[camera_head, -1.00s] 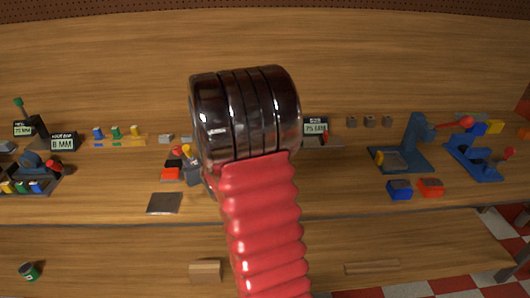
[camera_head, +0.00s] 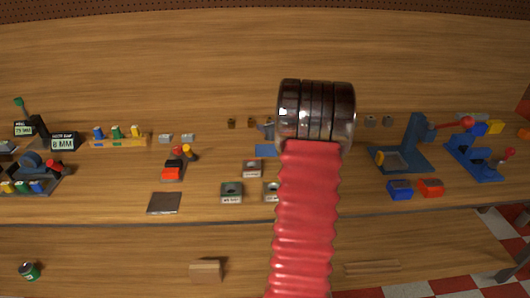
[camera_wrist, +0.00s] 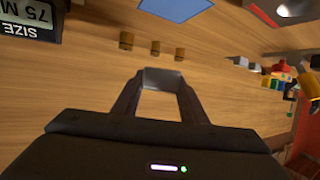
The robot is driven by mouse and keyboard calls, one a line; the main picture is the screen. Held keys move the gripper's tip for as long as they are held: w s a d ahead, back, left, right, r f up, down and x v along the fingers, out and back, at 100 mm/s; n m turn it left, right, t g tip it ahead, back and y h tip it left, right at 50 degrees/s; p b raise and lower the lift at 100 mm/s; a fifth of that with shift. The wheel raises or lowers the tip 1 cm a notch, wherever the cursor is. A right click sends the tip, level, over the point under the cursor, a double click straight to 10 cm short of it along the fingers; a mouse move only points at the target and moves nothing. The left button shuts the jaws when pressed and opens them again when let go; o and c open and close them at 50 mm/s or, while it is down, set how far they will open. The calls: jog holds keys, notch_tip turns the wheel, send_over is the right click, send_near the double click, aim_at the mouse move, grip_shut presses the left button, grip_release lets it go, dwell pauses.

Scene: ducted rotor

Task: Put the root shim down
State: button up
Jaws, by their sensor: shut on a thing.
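The root shim (camera_wrist: 163,76) looks like a small grey block with a pale face. In the wrist view it sits between the fingertips of my gripper (camera_wrist: 162,86), which is shut on it. Bare wood shows between the fingers below the shim; whether the shim touches the bench cannot be told. In the head view my red arm and its dark joint hide the gripper and the shim.
A blue pad (camera_head: 266,150) and several labelled grey blocks (camera_head: 231,191) stand left of my arm. Three brass-coloured blocks (camera_wrist: 154,48) stand in a row. A size display (camera_wrist: 30,18) is close at the wrist view's upper left. Blue fixtures (camera_head: 402,155) stand to the right.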

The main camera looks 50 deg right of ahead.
jog(key=shift+w+r, duration=0.15)
jog(key=shift+w, duration=0.1)
send_over(267, 152)
jog(key=shift+f, duration=3.15)
jog(key=shift+f, duration=1.9)
jog(key=shift+s+f, duration=0.1)
jog(key=shift+f, duration=0.3)
